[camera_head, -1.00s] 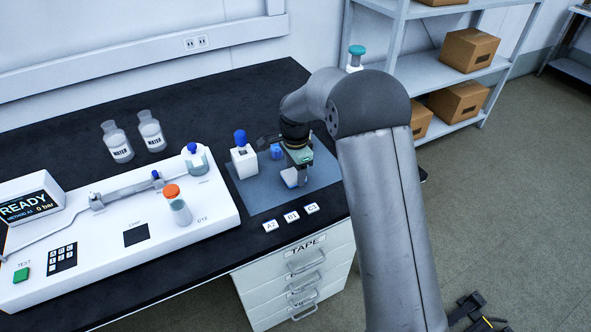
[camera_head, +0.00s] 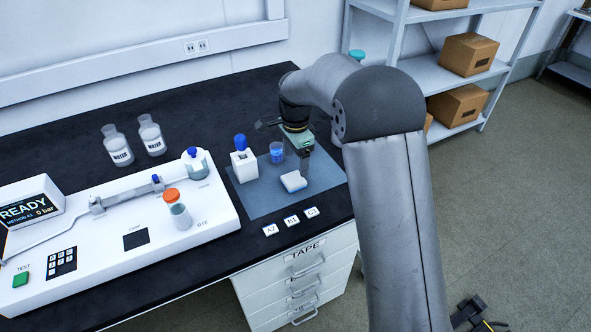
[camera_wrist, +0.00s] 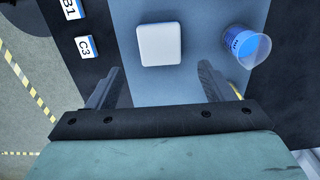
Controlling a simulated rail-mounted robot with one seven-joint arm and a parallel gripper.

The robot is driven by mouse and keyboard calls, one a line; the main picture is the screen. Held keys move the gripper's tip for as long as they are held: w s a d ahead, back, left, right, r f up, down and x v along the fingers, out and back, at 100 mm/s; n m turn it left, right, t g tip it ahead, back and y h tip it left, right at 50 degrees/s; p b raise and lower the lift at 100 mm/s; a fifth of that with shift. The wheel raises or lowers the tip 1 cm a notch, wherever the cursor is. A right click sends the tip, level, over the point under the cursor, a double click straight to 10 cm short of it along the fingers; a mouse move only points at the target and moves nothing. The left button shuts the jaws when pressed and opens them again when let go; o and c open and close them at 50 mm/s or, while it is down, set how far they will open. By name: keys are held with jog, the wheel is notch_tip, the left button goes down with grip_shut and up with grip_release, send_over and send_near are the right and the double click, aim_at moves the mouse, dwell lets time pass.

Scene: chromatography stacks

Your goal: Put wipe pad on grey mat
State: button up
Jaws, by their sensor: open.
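The wipe pad (camera_head: 293,181) is a small white block with a blue lower edge. It lies flat on the blue-grey mat (camera_head: 262,205), near the mat's middle. In the wrist view the white pad (camera_wrist: 159,44) lies on the mat (camera_wrist: 196,22), ahead of my fingers and centred between them. My gripper (camera_head: 304,172) is just behind and above the pad in the head view. In the wrist view my gripper (camera_wrist: 160,72) is open with nothing between its fingers. Its fingers appear clear of the pad.
A clear cup with blue contents (camera_head: 277,152) stands on the mat behind the pad. A white holder with a blue cap (camera_head: 243,165) stands at its left. Tags A2, B1 and C3 (camera_head: 291,221) lie in front. A white instrument (camera_head: 110,240) fills the bench's left.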

notch_tip(320, 180, up, 6)
jog(key=f, duration=0.1)
jog(key=s+d+r+n, duration=0.25)
jog(key=s+d, duration=0.25)
jog(key=s, duration=0.3)
jog(key=s+d+r+n, duration=0.2)
jog(key=s+d+n, duration=0.2)
jog(key=s+d, duration=0.3)
jog(key=s+d+f+n, duration=0.2)
jog(key=s, duration=0.7)
jog(key=s+d+f+n, duration=0.2)
jog(key=s+f+n, duration=0.1)
jog(key=s, duration=0.6)
jog(key=shift+s+d+n, duration=0.15)
jog(key=shift+s+n, duration=0.15)
jog(key=shift+n, duration=0.05)
jog(key=r+p, duration=0.2)
jog(key=r, duration=0.1)
jog(key=r+p, duration=0.1)
jog(key=p, duration=0.1)
jog(key=shift+a+r, duration=0.25)
